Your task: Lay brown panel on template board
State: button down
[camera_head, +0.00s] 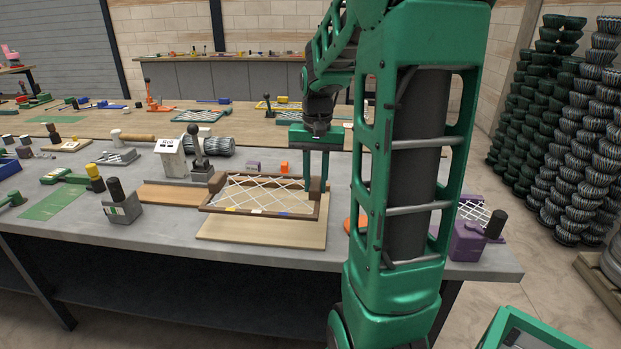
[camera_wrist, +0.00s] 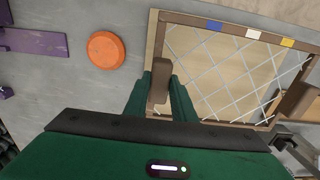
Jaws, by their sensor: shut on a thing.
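The brown panel (camera_head: 260,213) is a brown frame with white diagonal mesh and blue, white and yellow marks along its front bar. It also shows in the wrist view (camera_wrist: 203,24). The template board (camera_head: 262,233) is a pale wooden board under the panel, its front part bare and its back part covered. I cannot tell whether the panel touches it or hangs slightly above. My gripper (camera_head: 317,183) points down at the panel's right end. In the wrist view its green fingers (camera_wrist: 161,98) are shut on the panel's brown end block.
An orange disc (camera_wrist: 106,50) lies just right of the board in the head view. A purple fixture with a black knob (camera_head: 470,241) stands farther right. A lever press (camera_head: 199,150) and a brown plank (camera_head: 170,194) are to the left. Small orange and lilac blocks lie behind the panel.

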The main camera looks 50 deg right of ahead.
aim_at(314, 201)
jog(key=shift+a+f, duration=0.1)
jog(key=shift+f, duration=3.55)
jog(key=c, duration=1.4)
grip_release()
notch_tip(314, 201, up, 11)
jog(key=shift+f, duration=0.15)
